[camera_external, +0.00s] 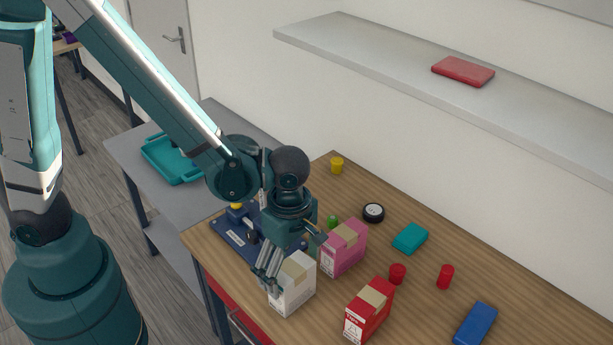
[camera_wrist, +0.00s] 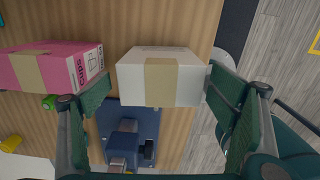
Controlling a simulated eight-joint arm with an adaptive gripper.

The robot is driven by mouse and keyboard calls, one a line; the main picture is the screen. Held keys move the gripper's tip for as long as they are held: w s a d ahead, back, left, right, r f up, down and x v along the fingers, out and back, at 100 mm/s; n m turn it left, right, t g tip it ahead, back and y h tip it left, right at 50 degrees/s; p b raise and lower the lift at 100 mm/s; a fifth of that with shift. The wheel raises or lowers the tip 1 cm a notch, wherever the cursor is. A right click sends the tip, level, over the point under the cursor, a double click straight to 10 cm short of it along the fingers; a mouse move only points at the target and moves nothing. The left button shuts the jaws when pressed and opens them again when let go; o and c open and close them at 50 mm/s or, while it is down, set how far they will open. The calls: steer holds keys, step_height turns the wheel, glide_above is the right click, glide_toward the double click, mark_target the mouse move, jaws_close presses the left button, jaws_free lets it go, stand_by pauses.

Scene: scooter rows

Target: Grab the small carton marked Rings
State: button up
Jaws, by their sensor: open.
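A white carton (camera_external: 293,289) with a tan tape strip stands on the wooden table, just below my gripper (camera_external: 289,254). In the wrist view the white carton (camera_wrist: 133,80) lies between my open fingers (camera_wrist: 158,85), with its right side close to the right finger. I cannot tell whether it is touched. A pink carton (camera_external: 343,249) stands beside it; its label reads "Cups" in the wrist view (camera_wrist: 64,68). A red carton (camera_external: 369,313) stands farther right. The lettering on the white and red cartons is too small or turned away to read, so I cannot tell which says Rings.
A dark blue tool base (camera_external: 232,239) lies left of the cartons. A shelf (camera_external: 390,60) hangs above.

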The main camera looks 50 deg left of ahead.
steer(key=shift+f, duration=2)
steer(key=c, duration=1.1)
